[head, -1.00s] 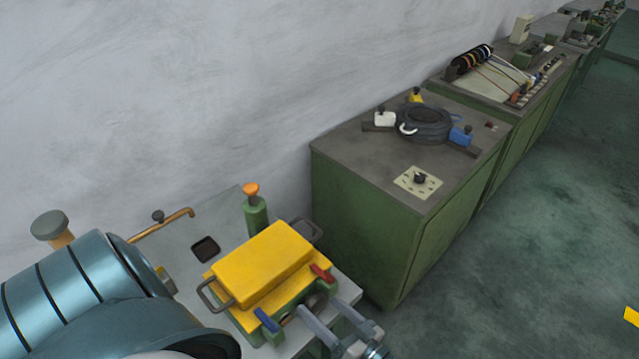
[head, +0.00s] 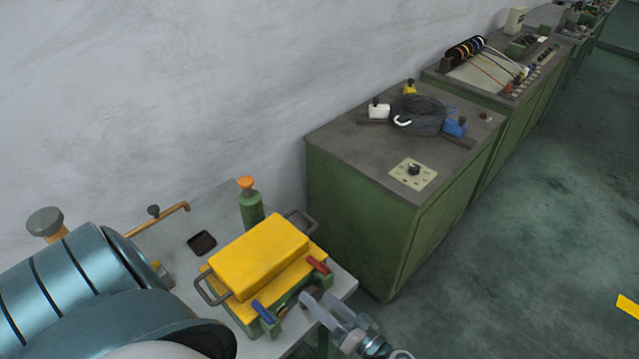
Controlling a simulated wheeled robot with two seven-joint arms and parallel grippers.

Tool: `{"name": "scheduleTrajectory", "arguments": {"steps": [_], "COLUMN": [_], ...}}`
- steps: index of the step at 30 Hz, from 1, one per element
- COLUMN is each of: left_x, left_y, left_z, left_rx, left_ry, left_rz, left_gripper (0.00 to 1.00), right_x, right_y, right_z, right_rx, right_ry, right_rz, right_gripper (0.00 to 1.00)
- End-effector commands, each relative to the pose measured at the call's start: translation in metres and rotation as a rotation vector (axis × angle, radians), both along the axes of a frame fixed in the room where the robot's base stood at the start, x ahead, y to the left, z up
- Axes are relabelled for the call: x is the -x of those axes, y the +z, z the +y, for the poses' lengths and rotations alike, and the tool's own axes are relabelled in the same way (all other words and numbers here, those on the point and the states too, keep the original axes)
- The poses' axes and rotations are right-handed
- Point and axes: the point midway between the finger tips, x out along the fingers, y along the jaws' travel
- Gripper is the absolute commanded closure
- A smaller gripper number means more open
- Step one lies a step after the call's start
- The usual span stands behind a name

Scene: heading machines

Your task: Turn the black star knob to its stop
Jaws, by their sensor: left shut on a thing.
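My left gripper (head: 322,299) is at the front of a low green unit with a yellow block (head: 262,254) on top. Its pale fingers are shut on a dark part on that unit's front. This part sits where a black star knob could be, but the fingers and the unit's edge hide most of it and its star shape does not show. My right gripper is not in view.
A blue handle (head: 262,311) and a red handle (head: 318,264) stand close to my fingers. An orange-topped green post (head: 249,206) is behind. A green cabinet (head: 362,222) with a small black knob (head: 414,169) on a cream plate stands at right. The floor right is clear.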

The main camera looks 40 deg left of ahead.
Motion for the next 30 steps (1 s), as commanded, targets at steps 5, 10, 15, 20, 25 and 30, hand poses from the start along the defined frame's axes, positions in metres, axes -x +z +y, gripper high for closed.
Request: {"name": "scheduleTrajectory", "arguments": {"steps": [5,10,15,20,25,30], "left_x": [-0.001,-0.001,-0.002,-0.002,-0.001,-0.001], "left_y": [0.001,0.0,0.0,0.0,-0.001,-0.002], "left_z": [0.001,0.001,0.001,0.001,0.001,0.0], "left_rx": [-0.014,-0.021,-0.022,-0.022,-0.019,-0.018], "left_ry": [0.001,0.001,0.001,0.001,-0.001,-0.001], "left_rz": [0.157,0.218,0.219,0.218,0.219,0.221], "left_gripper": [0.66,0.66,0.66,0.27,0.26,0.26], "right_x": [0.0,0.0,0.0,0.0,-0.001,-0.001], "right_y": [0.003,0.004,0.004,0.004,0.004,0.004], "right_z": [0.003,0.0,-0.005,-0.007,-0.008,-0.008], "right_rx": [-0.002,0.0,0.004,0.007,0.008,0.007], "right_ry": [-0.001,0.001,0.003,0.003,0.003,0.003], "right_rz": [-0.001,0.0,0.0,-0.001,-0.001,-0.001], "right_gripper": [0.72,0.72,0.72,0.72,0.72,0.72]}}
